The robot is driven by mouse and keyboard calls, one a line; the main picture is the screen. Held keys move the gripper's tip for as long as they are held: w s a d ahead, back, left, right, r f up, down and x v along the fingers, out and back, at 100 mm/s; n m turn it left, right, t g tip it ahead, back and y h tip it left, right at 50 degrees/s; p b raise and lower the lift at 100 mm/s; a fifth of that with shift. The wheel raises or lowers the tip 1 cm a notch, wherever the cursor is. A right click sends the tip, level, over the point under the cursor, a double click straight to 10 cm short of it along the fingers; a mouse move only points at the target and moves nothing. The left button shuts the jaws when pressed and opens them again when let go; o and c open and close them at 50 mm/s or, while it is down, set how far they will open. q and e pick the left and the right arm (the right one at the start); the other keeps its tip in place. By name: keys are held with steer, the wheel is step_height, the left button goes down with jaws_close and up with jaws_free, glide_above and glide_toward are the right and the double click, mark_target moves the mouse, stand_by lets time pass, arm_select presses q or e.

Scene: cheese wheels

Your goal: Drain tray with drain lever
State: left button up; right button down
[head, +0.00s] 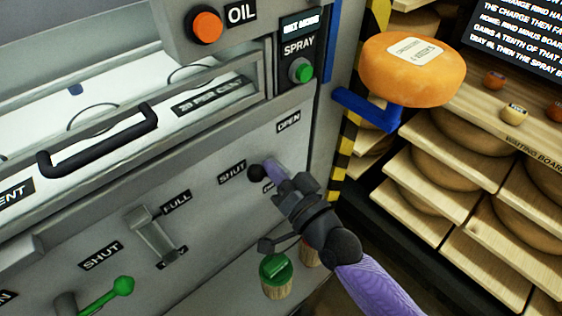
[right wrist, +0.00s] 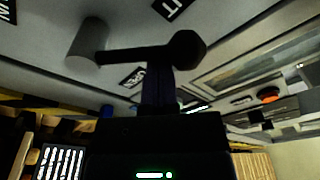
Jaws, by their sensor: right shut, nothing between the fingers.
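A lever with a black ball knob (head: 256,173) sits on the grey front panel between the SHUT label (head: 232,172) and the OPEN label (head: 289,122). In the right wrist view its dark arm and knob (right wrist: 186,46) stick out from a grey round pivot (right wrist: 88,42). My right gripper (head: 272,170) is shut and empty, its purple tip right beside the knob. I cannot tell if it touches. The gripper covers the lever's arm and part of a label in the head view. I cannot make out which part is the tray. My left gripper is not in view.
Left on the panel are a grey handle (head: 155,238), a green lever (head: 122,286) and a black bar handle (head: 98,143). A green-topped object (head: 277,268) stands below my right wrist. An orange cheese wheel (head: 414,72) sits at right by laden shelves, on a blue bracket (head: 367,108).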

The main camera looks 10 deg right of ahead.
steer(key=shift+s+a+f+n, duration=0.25)
steer(key=shift+a+f+n, duration=0.1)
steer(key=shift+n, duration=0.65)
steer(key=n, duration=0.1)
steer(key=a+f+n, duration=0.1)
steer(key=shift+s+f+n+y, duration=0.15)
steer(key=shift+s+n+y, duration=0.15)
steer(key=shift+n+y, duration=0.1)
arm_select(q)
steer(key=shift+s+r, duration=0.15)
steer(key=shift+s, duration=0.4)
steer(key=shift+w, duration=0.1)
arm_select(e)
steer(key=shift+s+f, duration=0.1)
steer(key=shift+f, duration=0.1)
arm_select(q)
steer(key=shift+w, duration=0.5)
